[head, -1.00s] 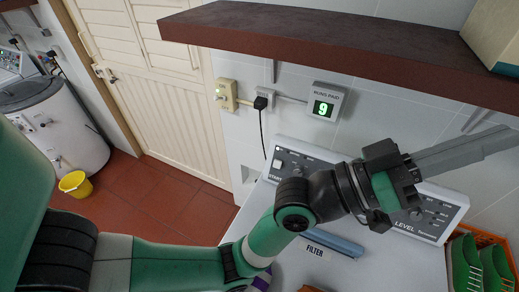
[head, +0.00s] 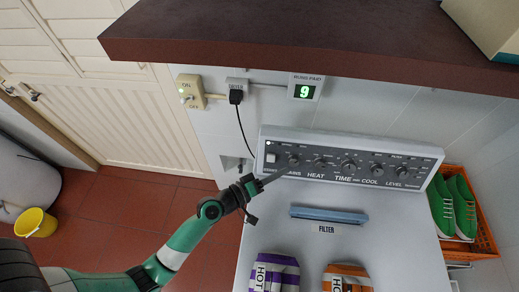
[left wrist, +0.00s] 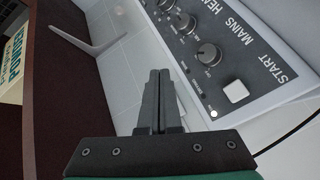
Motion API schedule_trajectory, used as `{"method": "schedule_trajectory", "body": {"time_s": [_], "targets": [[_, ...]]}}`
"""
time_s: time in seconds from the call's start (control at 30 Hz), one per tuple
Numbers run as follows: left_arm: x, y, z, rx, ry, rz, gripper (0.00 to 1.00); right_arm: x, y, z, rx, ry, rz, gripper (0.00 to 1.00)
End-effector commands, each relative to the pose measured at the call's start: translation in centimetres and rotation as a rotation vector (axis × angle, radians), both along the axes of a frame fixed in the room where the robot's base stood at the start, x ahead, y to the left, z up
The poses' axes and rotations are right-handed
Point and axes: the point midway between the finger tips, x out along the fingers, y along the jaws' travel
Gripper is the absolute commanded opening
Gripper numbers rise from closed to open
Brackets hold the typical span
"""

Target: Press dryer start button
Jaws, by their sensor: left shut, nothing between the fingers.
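The dryer (head: 400,215) stands against the tiled wall with a grey control panel (head: 415,160) along its back. The white square start button (head: 271,157) is at the panel's left end; the left wrist view shows it too (left wrist: 235,91), beside the START lettering. My left gripper (head: 285,171) is shut and empty, its fingers over the lower left of the panel, just below and right of the button. In the left wrist view its fingertips (left wrist: 159,73) lie left of the button, which is uncovered. I cannot tell whether the fingers touch the panel. My right gripper is not in view.
A dark shelf (head: 300,35) overhangs the panel. A lit "9" display (head: 305,91), a black plug (head: 236,97) and a switch (head: 189,92) are on the wall. Green shoes (head: 452,208) sit in an orange crate at right. A yellow bucket (head: 35,222) stands on the floor.

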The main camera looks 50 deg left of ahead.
Motion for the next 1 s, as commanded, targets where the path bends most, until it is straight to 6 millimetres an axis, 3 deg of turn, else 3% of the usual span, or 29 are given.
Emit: {"method": "schedule_trajectory", "body": {"time_s": [0.1, 0.27, 0.67, 1.0], "targets": [[-2.5, 0.7, -2.3, -0.021, 0.076, 0.031, 0.0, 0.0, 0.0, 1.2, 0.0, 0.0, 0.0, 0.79], [-4.3, 1.5, -3.6, -0.035, 0.121, 0.06, 0.0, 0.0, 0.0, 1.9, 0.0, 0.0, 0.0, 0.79], [-4.1, 1.9, -3.7, -0.034, 0.117, 0.067, 0.0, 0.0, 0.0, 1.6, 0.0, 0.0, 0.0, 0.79], [-1.7, 4.3, -5.7, -0.033, 0.116, 0.069, 0.0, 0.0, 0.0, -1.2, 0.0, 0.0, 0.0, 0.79]]}}
